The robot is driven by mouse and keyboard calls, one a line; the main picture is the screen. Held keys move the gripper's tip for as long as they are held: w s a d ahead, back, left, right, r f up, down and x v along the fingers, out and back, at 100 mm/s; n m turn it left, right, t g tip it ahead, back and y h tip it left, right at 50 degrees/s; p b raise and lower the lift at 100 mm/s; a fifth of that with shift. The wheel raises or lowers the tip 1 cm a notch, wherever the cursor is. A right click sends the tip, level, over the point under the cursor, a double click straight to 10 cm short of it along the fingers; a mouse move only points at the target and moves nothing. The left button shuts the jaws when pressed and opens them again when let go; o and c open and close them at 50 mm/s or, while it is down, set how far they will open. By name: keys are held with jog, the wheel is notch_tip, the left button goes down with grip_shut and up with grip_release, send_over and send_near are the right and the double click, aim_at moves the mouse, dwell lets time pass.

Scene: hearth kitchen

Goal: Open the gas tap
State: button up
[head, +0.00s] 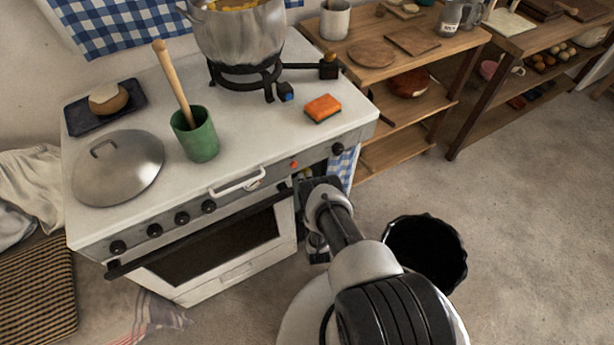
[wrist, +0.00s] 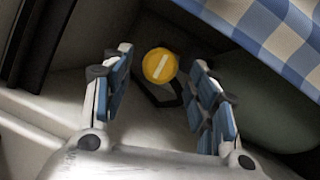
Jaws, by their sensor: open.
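In the wrist view a round yellow knob (wrist: 159,65) with a pale bar across its face shows between and beyond the fingertips; it looks like the gas tap. The bar lies at a slant. My gripper (wrist: 158,88) is open, with blue-padded fingers to the left and right of the knob and nothing between them. I cannot tell whether a finger touches the knob. In the head view my gripper (head: 312,225) is at the right end of the white stove (head: 240,165), low beside the oven, largely hidden by my arm. The knob is hidden there.
A blue checked cloth (wrist: 265,35) hangs close to the right finger. A dark green rounded object (wrist: 275,115) stands behind that finger. A dark upright edge (wrist: 35,45) is at left. A black bin (head: 428,250) stands right of my arm. Wooden shelves (head: 405,100) are behind.

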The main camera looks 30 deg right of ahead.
jog(key=v, duration=0.3)
jog(key=shift+s+a, duration=0.1)
jog(key=shift+s, duration=0.25)
